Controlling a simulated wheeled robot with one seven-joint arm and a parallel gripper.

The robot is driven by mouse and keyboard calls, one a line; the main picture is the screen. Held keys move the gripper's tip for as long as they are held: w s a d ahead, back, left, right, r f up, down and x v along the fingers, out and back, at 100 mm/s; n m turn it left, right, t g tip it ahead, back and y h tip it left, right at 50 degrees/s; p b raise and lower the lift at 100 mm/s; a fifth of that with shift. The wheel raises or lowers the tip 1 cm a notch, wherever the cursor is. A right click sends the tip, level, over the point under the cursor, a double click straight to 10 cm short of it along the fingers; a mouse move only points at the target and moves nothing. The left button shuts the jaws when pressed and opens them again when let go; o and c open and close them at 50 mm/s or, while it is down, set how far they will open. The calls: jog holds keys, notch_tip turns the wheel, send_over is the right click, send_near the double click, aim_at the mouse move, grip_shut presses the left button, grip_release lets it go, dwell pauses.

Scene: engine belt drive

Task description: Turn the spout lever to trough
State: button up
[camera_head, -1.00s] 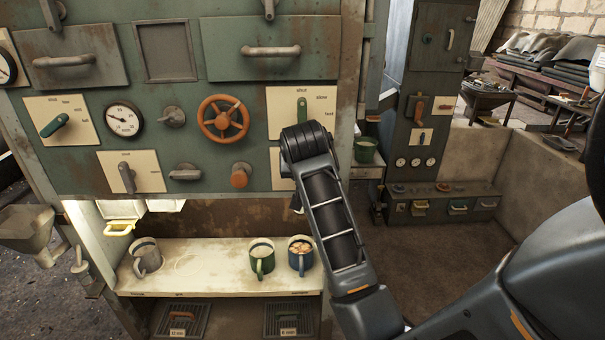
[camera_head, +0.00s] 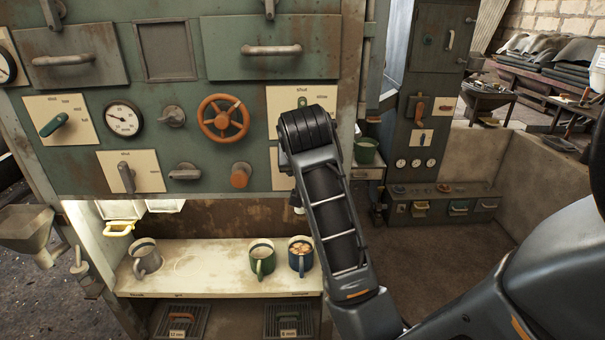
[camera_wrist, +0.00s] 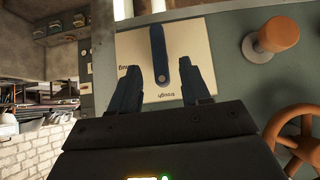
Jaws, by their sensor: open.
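The blue spout lever (camera_wrist: 157,50) sits on a cream plate (camera_wrist: 205,52) in the wrist view. Its long handle runs up the picture from a round pivot. A label at the plate's lower edge, upside down here, appears to read trough; the handle points away from it. A second label on the left is partly covered by a finger. My gripper (camera_wrist: 160,68) is open, with one dark finger on each side of the lever; I cannot tell whether either touches it. In the head view my wrist hides the lever and fingers, and some plate (camera_head: 281,180) shows beside it.
An orange knob (camera_wrist: 276,36) and an orange handwheel (camera_wrist: 300,142) lie right of the plate in the wrist view. Below the panel, a shelf (camera_head: 205,265) holds a grey mug (camera_head: 146,258), a green mug (camera_head: 262,260) and a blue mug (camera_head: 300,256). Open floor lies to the right.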

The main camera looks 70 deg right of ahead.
jog(key=shift+v, duration=1.4)
jog(key=shift+f, duration=0.1)
jog(key=s+a+f+n+t+y, duration=0.1)
jog(key=s+a+f+n+t, duration=0.1)
jog(key=a+f+n+t, duration=0.45)
jog(key=s+a+f+n+t+y, duration=0.1)
jog(key=a+f+n+y, duration=0.15)
jog(key=a+f, duration=0.85)
jog(key=s+a+r+n+t+y, duration=0.2)
jog(key=s+a+r, duration=0.2)
jog(key=s+a, duration=0.4)
jog(key=s+a+r+n+t+y, duration=0.2)
jog(key=s+a+r+y, duration=0.1)
jog(key=s+a, duration=0.6)
jog(key=shift+r+b, duration=0.4)
jog(key=shift+b, duration=0.05)
